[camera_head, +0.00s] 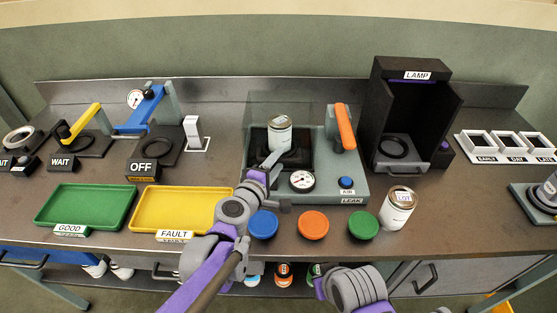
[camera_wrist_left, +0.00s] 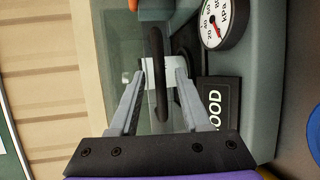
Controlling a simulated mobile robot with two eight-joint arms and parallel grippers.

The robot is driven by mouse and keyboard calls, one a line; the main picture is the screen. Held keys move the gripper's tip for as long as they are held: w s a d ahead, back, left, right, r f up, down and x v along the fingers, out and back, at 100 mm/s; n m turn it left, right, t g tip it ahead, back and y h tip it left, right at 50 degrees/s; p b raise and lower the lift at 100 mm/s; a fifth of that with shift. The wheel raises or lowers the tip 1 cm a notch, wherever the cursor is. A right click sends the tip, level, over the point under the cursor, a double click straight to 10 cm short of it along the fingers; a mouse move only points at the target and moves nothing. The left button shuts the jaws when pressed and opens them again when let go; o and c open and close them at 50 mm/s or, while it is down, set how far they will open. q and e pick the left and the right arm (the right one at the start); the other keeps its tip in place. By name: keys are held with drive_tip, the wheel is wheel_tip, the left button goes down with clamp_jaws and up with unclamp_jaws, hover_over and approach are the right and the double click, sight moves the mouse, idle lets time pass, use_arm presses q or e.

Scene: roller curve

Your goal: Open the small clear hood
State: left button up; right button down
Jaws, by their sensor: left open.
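The small clear hood (camera_head: 262,106) is a faint see-through box on the grey leak station (camera_head: 352,187). It appears to be down over a labelled can (camera_head: 279,138) on a dark plate. My left gripper (camera_head: 271,160) is at the front of the hood. In the left wrist view my left gripper (camera_wrist_left: 161,74) is open, with a dark handle bar (camera_wrist_left: 158,95) between its fingers. I cannot tell whether the fingers touch the bar. A black HOOD label (camera_wrist_left: 216,104) is beside it. My right gripper is out of view; only part of that arm shows at the bottom.
A pressure gauge (camera_head: 302,181), blue AIR button (camera_head: 346,182) and orange lever (camera_head: 344,127) are close to the hood. Blue (camera_head: 264,224), orange (camera_head: 313,224) and green (camera_head: 363,225) discs and another can (camera_head: 398,209) stand in front. Yellow FAULT tray (camera_head: 181,208) is at left.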

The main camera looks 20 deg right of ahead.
use_arm(q)
drive_tip(key=shift+w+d+f, duration=0.15)
drive_tip(key=shift+w+d, duration=0.3)
drive_tip(key=shift+w, duration=0.1)
clamp_jaws()
idle(1.1)
